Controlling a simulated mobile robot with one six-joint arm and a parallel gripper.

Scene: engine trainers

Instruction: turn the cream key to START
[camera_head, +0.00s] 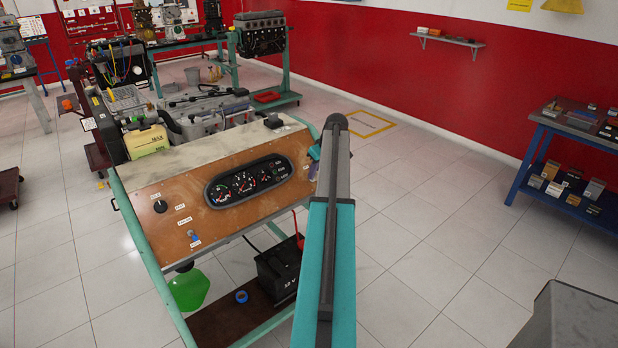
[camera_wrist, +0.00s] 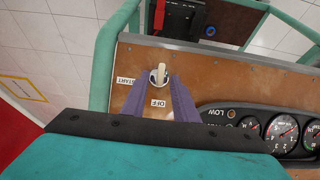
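The cream key (camera_wrist: 160,73) sits in a round switch on the brown panel (camera_wrist: 205,82) in the wrist view. Its handle runs roughly up and down in the picture, in line with the OFF label (camera_wrist: 158,103) below it. The START label (camera_wrist: 124,81) is to its left. My gripper (camera_wrist: 160,77) has its two purple fingers apart, one on each side of the key, with small gaps showing. Whether either finger touches it I cannot tell. In the head view my arm hides the key at the right end of the panel (camera_head: 260,205).
Gauges (camera_wrist: 284,131) lie right of the key in the wrist view, and the green frame (camera_wrist: 104,60) runs beside the panel. In the head view a black battery (camera_head: 279,272) stands below the panel. A blue shelf table (camera_head: 540,155) is at right; floor between is clear.

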